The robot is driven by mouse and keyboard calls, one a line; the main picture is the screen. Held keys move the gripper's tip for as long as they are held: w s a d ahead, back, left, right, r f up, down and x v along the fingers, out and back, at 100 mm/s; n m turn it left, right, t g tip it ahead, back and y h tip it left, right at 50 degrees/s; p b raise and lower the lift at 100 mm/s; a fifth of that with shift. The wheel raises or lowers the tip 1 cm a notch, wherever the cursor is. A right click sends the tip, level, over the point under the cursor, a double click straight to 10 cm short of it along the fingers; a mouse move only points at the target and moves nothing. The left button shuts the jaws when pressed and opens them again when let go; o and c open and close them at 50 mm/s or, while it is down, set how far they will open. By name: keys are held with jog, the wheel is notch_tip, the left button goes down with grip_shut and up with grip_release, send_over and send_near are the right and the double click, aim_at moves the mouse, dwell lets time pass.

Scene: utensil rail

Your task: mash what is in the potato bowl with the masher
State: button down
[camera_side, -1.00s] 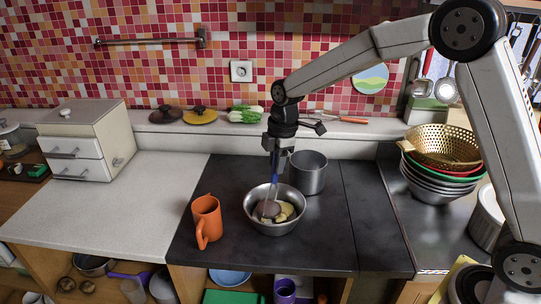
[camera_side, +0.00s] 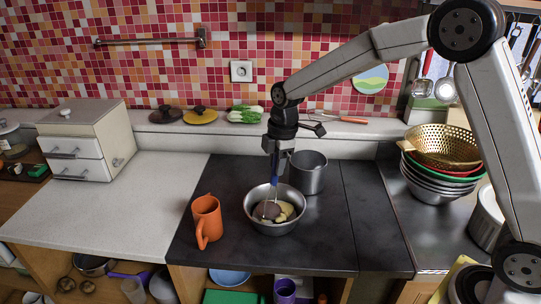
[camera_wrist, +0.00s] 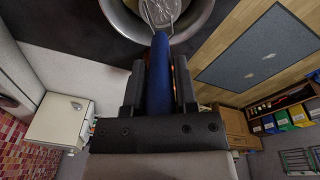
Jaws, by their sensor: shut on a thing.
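The potato bowl (camera_side: 288,227) is a round steel bowl on the dark counter, with pale yellow and brownish pieces (camera_side: 286,210) in it. My gripper (camera_side: 276,157) is above the bowl, pointing down, shut on the blue handle of the masher (camera_side: 273,172). In the wrist view, the blue handle (camera_wrist: 160,75) lies between the two dark fingers, and the masher's metal head (camera_wrist: 161,12) is over or in the bowl (camera_wrist: 203,18). The head is down inside the bowl in the side view. I cannot tell how firmly it presses on the pieces.
An orange mug (camera_side: 207,220) stands close to the bowl's left. A steel pot (camera_side: 308,172) stands just behind it to the right. A stack of bowls with a gold colander (camera_side: 442,146) is at the far right. The pale counter (camera_side: 130,215) at left is clear.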

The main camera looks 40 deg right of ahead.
jog(key=shift+f, duration=1.3)
dwell(0.7)
jog(key=shift+r, duration=0.15)
jog(key=shift+r, duration=1.4)
jog(key=shift+s+d, duration=0.8)
jog(key=shift+s, duration=0.15)
jog(key=shift+f, duration=1.55)
dwell(0.4)
jog(key=shift+r, duration=0.15)
